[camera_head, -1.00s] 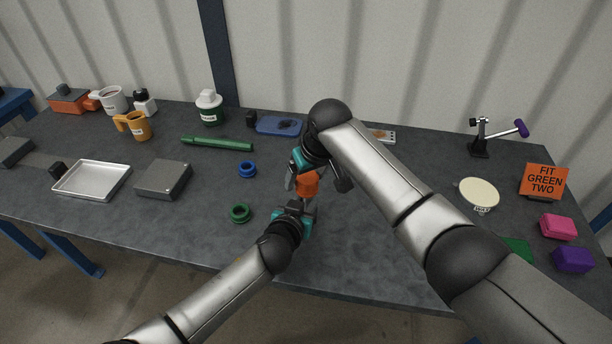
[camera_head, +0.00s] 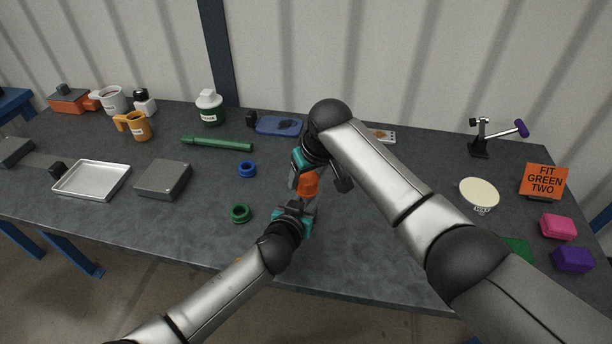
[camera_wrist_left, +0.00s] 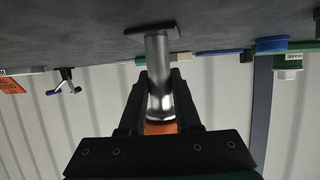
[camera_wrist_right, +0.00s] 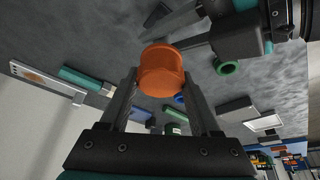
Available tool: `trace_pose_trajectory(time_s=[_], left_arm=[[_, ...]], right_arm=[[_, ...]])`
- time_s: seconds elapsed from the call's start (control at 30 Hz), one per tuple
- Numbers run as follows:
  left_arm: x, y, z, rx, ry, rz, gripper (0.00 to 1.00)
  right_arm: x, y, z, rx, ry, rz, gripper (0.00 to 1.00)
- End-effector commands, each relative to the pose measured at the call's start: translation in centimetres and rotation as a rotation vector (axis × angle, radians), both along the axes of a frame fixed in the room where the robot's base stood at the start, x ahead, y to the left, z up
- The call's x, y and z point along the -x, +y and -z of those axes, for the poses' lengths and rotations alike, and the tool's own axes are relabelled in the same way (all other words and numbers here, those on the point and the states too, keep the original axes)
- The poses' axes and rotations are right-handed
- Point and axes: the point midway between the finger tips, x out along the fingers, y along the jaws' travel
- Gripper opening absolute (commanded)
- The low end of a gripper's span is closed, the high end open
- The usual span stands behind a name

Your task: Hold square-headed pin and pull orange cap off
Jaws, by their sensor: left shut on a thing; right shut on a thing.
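The orange cap (camera_head: 309,187) is above the middle of the table, between the fingers of my right gripper (camera_head: 320,183). It also shows in the right wrist view (camera_wrist_right: 162,70), where the right fingers are shut on it. The silver square-headed pin (camera_wrist_left: 158,62) is in the left wrist view, its flat square head (camera_wrist_left: 151,29) at the table end. My left gripper (camera_wrist_left: 157,103) is shut on the pin's shaft. A bit of orange cap (camera_wrist_left: 160,128) shows at the pin's other end. Whether the cap still sits on the pin cannot be told. In the head view the fingers hide most of the pin.
A green ring (camera_head: 240,213) and a blue ring (camera_head: 247,169) lie left of my grippers. A grey block (camera_head: 163,180), a metal tray (camera_head: 69,190) and a green rod (camera_head: 216,144) lie farther left. A cream disc (camera_head: 479,193) stands at right. The front middle of the table is clear.

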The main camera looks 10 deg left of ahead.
Motion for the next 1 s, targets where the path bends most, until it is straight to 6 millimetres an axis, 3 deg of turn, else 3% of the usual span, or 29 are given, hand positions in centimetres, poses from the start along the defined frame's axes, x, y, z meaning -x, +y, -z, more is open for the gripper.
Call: trace_pose_trajectory(time_s=[0.03, 0.2, 1.0], left_arm=[[0.4, 0.0, 0.8, -0.003, 0.017, -0.002, 0.00], [0.4, 0.0, 0.8, -0.003, 0.017, -0.002, 0.00], [0.4, 0.0, 0.8, -0.003, 0.017, -0.002, 0.00]], right_arm=[[0.1, 0.1, 0.0, -0.001, 0.002, -0.001, 0.17], [0.1, 0.1, 0.1, -0.002, 0.003, -0.001, 0.00], [0.0, 0.0, -2.7, -0.001, 0.000, 0.000, 0.00]])
